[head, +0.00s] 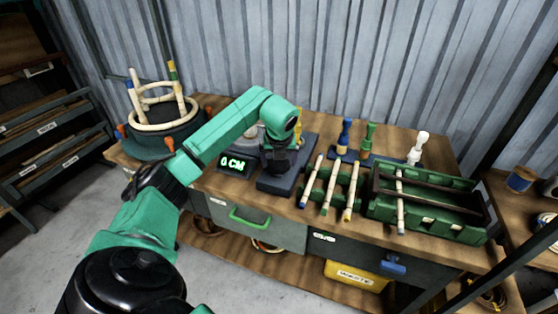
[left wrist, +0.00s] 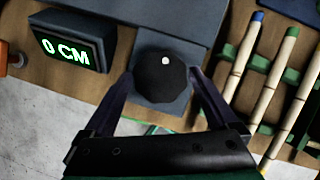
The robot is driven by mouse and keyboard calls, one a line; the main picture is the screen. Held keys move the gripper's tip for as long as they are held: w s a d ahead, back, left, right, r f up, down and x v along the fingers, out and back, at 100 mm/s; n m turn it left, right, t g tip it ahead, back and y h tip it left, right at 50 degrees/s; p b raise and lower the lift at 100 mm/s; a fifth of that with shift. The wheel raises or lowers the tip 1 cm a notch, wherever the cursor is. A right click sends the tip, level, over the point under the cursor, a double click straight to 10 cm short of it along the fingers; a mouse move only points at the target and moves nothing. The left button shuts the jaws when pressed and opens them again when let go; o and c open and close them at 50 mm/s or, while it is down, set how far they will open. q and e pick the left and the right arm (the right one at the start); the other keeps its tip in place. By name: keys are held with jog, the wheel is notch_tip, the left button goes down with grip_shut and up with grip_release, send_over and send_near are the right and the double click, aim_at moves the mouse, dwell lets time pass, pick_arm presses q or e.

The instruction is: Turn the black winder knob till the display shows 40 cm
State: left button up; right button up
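The display (left wrist: 72,40) reads 0 CM in green digits on a dark box; it also shows in the head view (head: 236,164). The black winder knob (left wrist: 160,80) is a faceted round knob with a white dot near its upper edge, on a blue-grey base (left wrist: 168,20). My left gripper (head: 277,164) is over the winder, with one finger on each side of the knob. The fingers look spread; I cannot tell if they touch the knob. In the head view the gripper hides the knob. My right gripper is not in view.
Several light sticks with coloured ends lie on a green rack (head: 344,176) right of the winder. Further right is a green tray (head: 476,212). A round dark tub (head: 155,142) with a rattan frame stands at left. Coloured posts (head: 346,137) stand behind the rack.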

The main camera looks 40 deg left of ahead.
pick_arm(q)
jog(key=c, duration=0.9)
jog(key=shift+c, duration=0.2)
jog(key=shift+m, duration=0.4)
